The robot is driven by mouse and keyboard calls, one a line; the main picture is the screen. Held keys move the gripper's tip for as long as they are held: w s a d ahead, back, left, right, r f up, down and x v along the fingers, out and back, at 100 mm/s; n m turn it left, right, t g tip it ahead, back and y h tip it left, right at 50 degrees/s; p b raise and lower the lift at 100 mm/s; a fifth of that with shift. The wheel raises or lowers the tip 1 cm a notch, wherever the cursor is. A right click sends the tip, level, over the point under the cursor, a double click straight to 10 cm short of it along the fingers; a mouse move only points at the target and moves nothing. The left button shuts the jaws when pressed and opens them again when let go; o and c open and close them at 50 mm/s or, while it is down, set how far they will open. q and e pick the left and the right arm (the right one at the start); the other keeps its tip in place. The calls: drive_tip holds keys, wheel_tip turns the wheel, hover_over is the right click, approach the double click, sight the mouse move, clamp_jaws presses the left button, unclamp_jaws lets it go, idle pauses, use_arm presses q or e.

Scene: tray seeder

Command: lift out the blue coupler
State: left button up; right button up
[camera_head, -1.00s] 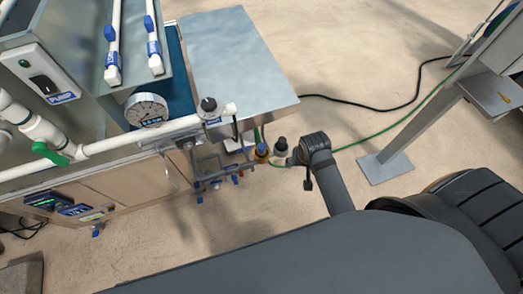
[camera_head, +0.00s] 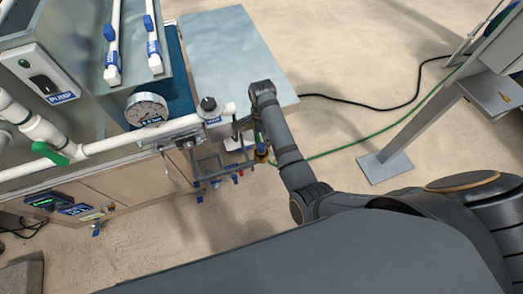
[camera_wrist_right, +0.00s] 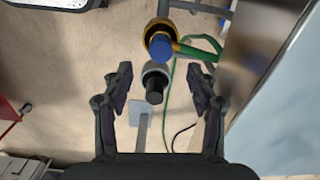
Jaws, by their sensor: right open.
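The blue coupler (camera_wrist_right: 158,47) sits in a brass-coloured ring (camera_wrist_right: 157,27) near the top of the right wrist view, beside a green hose. In the head view the blue coupler (camera_head: 261,148) is small, just left of my right forearm. A black fitting with a grey collar (camera_wrist_right: 154,82) stands below it in the wrist view. My right gripper (camera_wrist_right: 160,84) is open, with its two fingers on either side of the line to this black fitting. Nothing is held. The blue coupler lies beyond the fingertips. The right fingers are mostly hidden in the head view. My left gripper is out of view.
A metal box top (camera_head: 225,50) lies close beside my right wrist. A white pipe (camera_head: 130,143) and a gauge (camera_head: 147,108) are to the left. The green hose (camera_head: 350,143) runs right across the floor towards a grey post (camera_head: 425,123).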

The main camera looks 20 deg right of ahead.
sight(261, 146)
wheel_tip(261, 146, down, 8)
drive_tip(key=shift+w+a+r, duration=0.1)
drive_tip(key=shift+r, duration=0.1)
drive_tip(key=shift+c, duration=0.4)
clamp_jaws()
